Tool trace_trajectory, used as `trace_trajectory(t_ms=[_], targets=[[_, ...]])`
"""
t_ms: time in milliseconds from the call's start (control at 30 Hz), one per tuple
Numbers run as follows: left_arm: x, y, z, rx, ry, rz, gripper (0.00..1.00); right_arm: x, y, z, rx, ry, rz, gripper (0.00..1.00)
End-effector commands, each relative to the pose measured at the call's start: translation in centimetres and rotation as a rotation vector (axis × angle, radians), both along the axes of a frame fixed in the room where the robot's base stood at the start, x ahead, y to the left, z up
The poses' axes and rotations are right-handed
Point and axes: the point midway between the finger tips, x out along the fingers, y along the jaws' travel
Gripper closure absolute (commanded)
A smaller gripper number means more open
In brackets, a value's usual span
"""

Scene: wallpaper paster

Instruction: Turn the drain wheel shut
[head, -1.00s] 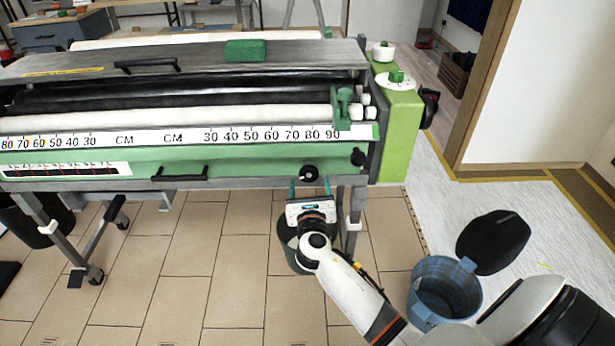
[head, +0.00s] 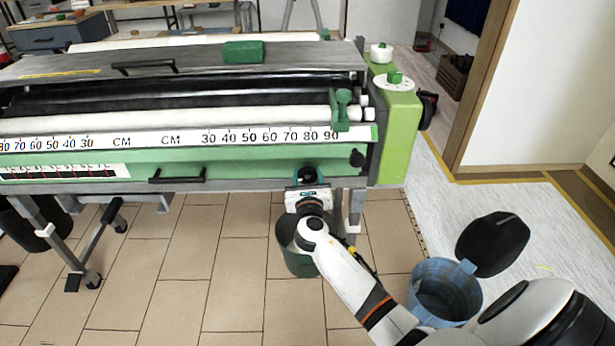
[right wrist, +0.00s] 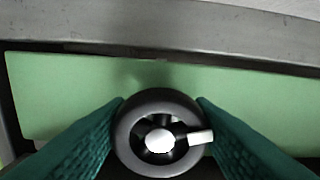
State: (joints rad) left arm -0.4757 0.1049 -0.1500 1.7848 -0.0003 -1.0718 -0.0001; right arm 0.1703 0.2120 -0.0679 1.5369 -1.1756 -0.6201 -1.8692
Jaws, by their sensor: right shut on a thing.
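The drain wheel is a small black wheel with a pale hub and a short light handle. It shows in the right wrist view (right wrist: 128,135) against the green front panel (right wrist: 90,85). My right gripper (right wrist: 158,130) has its two teal fingers on the left and right sides of the wheel's rim, shut on it. In the head view my right gripper (head: 306,180) is at the lower right of the machine's front (head: 240,165) and mostly hides the wheel. My left gripper is not in view.
A dark green bucket (head: 298,262) stands on the tiles below my right gripper. A machine leg (head: 356,208) is close beside my right gripper. Another black knob (head: 357,158) sits on the panel.

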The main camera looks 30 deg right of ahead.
Motion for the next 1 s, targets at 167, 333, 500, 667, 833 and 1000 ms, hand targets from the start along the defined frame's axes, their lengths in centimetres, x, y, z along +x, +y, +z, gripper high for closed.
trace_trajectory(t_ms=[167,333,500,667,833,1000], targets=[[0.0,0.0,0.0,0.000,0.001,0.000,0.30,0.0,0.0,0.0,0.014,-0.009,0.000,0.75],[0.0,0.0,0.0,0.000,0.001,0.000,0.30,0.0,0.1,-0.1,0.067,-0.041,0.000,0.75],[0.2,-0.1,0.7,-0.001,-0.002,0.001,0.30,0.0,0.1,-0.1,0.165,-0.101,0.000,0.75],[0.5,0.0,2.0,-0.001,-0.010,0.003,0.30,0.0,0.1,-0.1,0.287,-0.176,0.000,0.75],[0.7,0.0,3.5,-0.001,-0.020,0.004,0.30,0.1,0.2,-0.2,0.428,-0.261,-0.001,0.75],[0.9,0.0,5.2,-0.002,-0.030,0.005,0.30,0.1,0.2,-0.2,0.566,-0.346,-0.001,0.75]])
